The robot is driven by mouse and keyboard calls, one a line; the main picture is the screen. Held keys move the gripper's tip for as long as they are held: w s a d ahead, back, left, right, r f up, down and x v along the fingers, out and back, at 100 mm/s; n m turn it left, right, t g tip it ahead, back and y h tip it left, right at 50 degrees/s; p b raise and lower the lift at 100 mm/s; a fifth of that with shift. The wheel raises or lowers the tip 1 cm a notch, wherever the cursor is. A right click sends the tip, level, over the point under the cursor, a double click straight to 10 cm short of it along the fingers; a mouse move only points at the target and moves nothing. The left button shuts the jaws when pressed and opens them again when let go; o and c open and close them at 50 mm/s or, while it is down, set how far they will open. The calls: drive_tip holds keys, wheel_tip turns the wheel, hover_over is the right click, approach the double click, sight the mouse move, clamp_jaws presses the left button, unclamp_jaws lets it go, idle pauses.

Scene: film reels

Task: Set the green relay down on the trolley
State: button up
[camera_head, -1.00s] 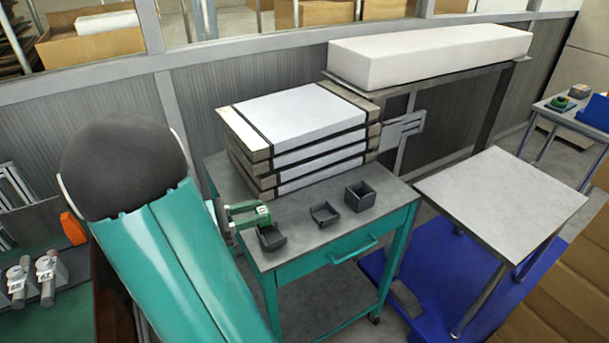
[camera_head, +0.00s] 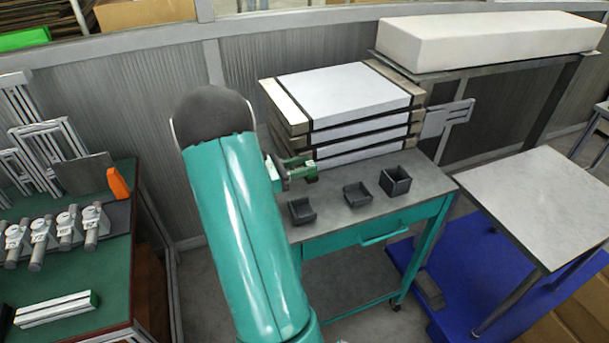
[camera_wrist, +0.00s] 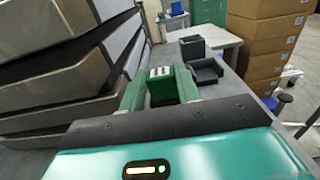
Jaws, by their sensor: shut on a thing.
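The green relay (camera_head: 311,174) is a small green block. The wrist view shows a white label on the relay's (camera_wrist: 161,90) top. My gripper (camera_head: 298,170) is shut on it, one green finger on each side. The relay appears above the left part of the trolley's grey top (camera_head: 330,226), behind the leftmost black bin. Its height above the top is hard to tell. The trolley has a teal frame, a drawer and casters. My teal arm hides its left edge.
Black bins stand along the trolley's front: a left tray (camera_head: 301,213), a middle tray (camera_head: 357,196) and a right box (camera_head: 396,182). Strapped white slabs (camera_head: 345,97) are stacked behind, close to my gripper. A green bench (camera_head: 50,270) stands left.

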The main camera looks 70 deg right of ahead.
drive_tip(key=shift+d+f, duration=0.5)
drive_tip(key=shift+f, duration=0.1)
drive_tip(key=shift+d+f, duration=0.15)
drive_tip(key=shift+f, duration=1.55)
drive_tip(key=shift+f, duration=0.1)
drive_tip(key=o, duration=1)
drive_tip(key=v, duration=1.2)
drive_tip(key=shift+r, duration=0.2)
